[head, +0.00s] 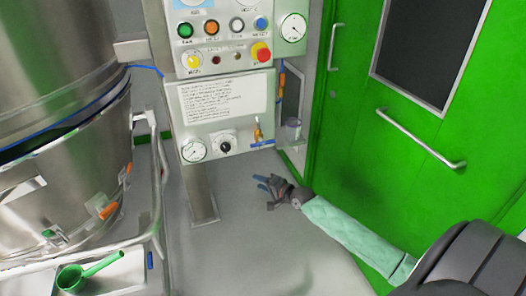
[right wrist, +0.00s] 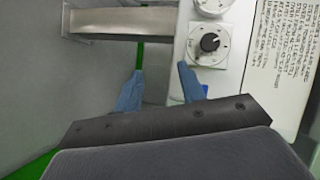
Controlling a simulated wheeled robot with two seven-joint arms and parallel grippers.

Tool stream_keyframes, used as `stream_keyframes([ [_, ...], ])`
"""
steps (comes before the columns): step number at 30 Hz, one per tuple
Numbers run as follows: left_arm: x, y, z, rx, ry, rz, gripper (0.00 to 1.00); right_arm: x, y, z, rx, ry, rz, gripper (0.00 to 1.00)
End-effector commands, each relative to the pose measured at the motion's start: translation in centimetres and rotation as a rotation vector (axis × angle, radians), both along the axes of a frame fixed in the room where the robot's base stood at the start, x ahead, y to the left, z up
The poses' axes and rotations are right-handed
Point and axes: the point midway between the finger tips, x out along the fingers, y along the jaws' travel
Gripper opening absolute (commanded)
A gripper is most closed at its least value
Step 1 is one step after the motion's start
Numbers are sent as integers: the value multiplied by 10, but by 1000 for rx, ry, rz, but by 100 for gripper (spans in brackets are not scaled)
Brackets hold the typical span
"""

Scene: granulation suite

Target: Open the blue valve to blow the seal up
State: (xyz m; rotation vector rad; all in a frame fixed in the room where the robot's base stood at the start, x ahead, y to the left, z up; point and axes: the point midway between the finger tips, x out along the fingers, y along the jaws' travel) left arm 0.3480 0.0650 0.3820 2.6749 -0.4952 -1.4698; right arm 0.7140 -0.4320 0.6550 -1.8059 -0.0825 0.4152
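The blue valve has a flat blue handle (head: 262,144) lying crosswise under a brass body, at the lower right of the control panel (head: 219,98). My right gripper (head: 266,184) is below the valve in the head view, apart from it, with nothing in its fingers. In the right wrist view its two blue fingers (right wrist: 160,85) stand apart with an empty gap. A small blue patch beside the right-hand finger there may be the valve handle; it is mostly hidden. The seal cannot be made out. My left gripper is not in view.
A black knob (head: 226,146) and a pressure gauge (head: 193,150) sit left of the valve. A steel vessel (head: 62,180) with a rail fills the left. A green door (head: 400,150) stands right. Floor below the panel is clear.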

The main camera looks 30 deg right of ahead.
Motion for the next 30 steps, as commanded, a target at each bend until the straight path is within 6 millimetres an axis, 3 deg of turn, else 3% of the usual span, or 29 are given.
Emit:
stream_keyframes([
  [1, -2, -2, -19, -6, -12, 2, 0, 17, -28, 12, 57, -42, -39, 40],
  [3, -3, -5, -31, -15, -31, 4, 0, 33, -57, 31, 138, -93, -85, 40],
  [6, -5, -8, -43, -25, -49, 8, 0, 47, -87, 53, 218, -146, -126, 40],
  [9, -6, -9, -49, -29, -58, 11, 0, 54, -102, 65, 263, -176, -147, 40],
  [16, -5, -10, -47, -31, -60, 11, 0, 68, -104, 70, 277, -185, -153, 40],
  [30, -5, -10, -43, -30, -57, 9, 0, 118, -95, 69, 275, -183, -151, 40],
])
